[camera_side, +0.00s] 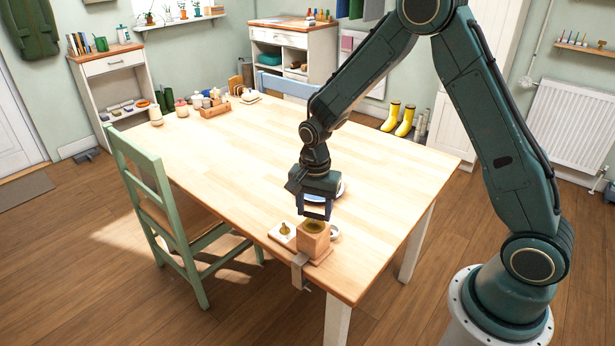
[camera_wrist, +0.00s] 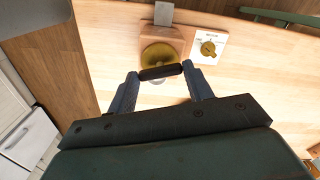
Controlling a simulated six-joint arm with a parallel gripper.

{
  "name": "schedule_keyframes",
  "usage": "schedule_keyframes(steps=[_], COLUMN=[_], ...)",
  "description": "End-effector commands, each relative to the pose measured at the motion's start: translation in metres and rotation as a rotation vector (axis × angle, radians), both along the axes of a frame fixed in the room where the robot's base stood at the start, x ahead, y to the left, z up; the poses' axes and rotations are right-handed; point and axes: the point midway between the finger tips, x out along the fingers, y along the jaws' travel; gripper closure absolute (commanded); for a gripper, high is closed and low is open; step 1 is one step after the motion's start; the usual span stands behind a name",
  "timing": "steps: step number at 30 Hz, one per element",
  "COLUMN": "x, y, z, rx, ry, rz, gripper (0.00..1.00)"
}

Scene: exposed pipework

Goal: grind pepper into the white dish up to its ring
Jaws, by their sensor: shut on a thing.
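A wooden pepper mill (camera_side: 314,241) with a round brass top stands at the table's near edge; it also shows in the wrist view (camera_wrist: 176,36). My gripper (camera_side: 315,212) is just above and behind it. In the wrist view my gripper (camera_wrist: 160,72) is shut on a dark grip bar (camera_wrist: 161,72), which spans the two fingers beside the brass top. A small white dish (camera_side: 335,233) shows partly beside the mill, on its right. Its ring and the pepper level cannot be made out.
A white card with a brass knob (camera_side: 285,229) lies left of the mill. A metal clamp (camera_side: 298,272) hangs at the table edge. A green chair (camera_side: 165,200) stands left. The table's middle is clear.

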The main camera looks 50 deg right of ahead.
Motion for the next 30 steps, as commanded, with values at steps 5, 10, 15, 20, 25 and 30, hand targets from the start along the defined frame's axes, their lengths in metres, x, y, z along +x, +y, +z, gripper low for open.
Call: schedule_keyframes(steps=[5, 10, 15, 20, 25, 30], x=[0.001, 0.001, 0.001, 0.0, 0.001, 0.001], y=[0.0, 0.0, 0.0, 0.0, 0.0, 0.0], z=[0.002, 0.001, 0.001, 0.001, 0.006, 0.021], rx=[-0.001, -0.001, 0.0, -0.001, 0.0, -0.001], ry=[-0.004, -0.004, -0.002, -0.001, -0.002, -0.004], rz=[0.0, 0.001, 0.001, 0.002, 0.002, 0.002], gripper=[0.72, 0.3, 0.27, 0.27, 0.27, 0.27])
